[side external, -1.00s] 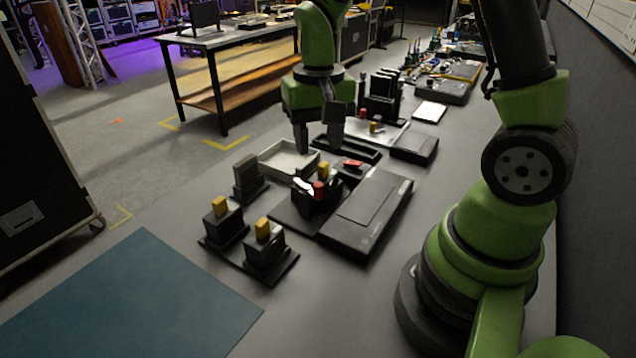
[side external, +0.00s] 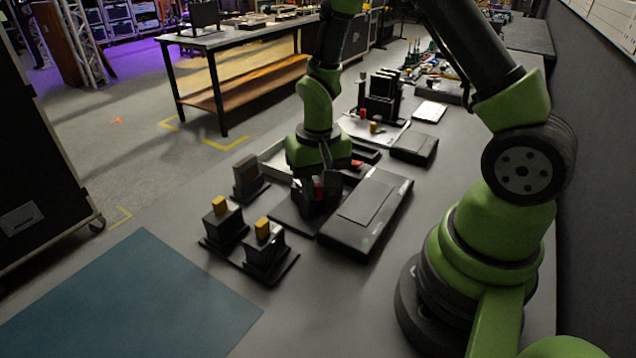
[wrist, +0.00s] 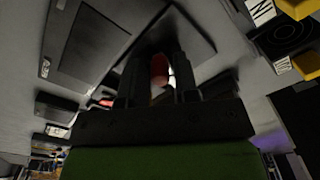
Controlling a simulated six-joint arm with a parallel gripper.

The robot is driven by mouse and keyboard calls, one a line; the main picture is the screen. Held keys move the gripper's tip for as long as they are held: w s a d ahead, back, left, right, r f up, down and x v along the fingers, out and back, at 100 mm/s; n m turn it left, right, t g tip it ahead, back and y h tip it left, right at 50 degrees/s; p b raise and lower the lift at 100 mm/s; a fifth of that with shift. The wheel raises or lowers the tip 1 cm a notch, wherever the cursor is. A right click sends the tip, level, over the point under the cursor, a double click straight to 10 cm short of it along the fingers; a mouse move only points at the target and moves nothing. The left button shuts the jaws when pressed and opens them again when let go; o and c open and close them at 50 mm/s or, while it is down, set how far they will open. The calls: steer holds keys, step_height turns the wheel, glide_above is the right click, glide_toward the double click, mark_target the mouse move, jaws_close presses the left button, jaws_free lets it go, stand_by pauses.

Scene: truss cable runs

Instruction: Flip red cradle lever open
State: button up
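The red lever (side external: 318,189) stands up on the dark cradle block, which sits on a black base plate (side external: 288,213). My gripper (side external: 316,200) points down over this cradle and hides most of it in the side view. In the wrist view the red lever (wrist: 159,69) shows between the two fingers of my gripper (wrist: 158,75). The fingers are apart, with visible gaps beside the lever. A small white piece (wrist: 173,80) shows beside the lever. Whether a finger touches the lever cannot be told.
A flat black case (side external: 368,212) lies close on the right. A grey-topped block (side external: 246,176) and a pale tray (side external: 272,158) are behind. The teal mat (side external: 135,295) is clear.

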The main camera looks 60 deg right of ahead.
jaws_close()
steer(key=shift+d+n, duration=0.3)
steer(key=shift+n, duration=0.8)
steer(key=shift+o, duration=1.8)
jaws_free()
steer(key=shift+r, duration=0.1)
step_height(320, 180, up, 10)
steer(key=shift+s, duration=0.1)
